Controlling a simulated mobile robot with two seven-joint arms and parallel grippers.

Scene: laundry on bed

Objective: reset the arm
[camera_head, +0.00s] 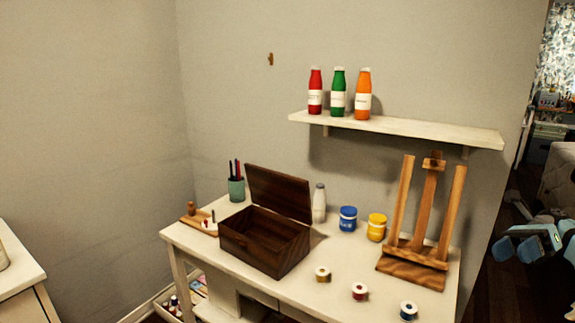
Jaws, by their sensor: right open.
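My right gripper (510,240) shows at the right edge, in light blue and black. It is open, with nothing seen between its fingers. It is to the right of the white desk (340,284), apart from it, over the dark floor area. The rest of the right arm is mostly cut off by the picture's edge. My left gripper is not in view.
On the desk are an open dark wooden box (262,247), a wooden easel (417,270), paint jars (376,228), a pen cup (236,190) and small spools. A wall shelf (400,128) holds three bottles (338,95). A white cabinet (15,268) stands at left.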

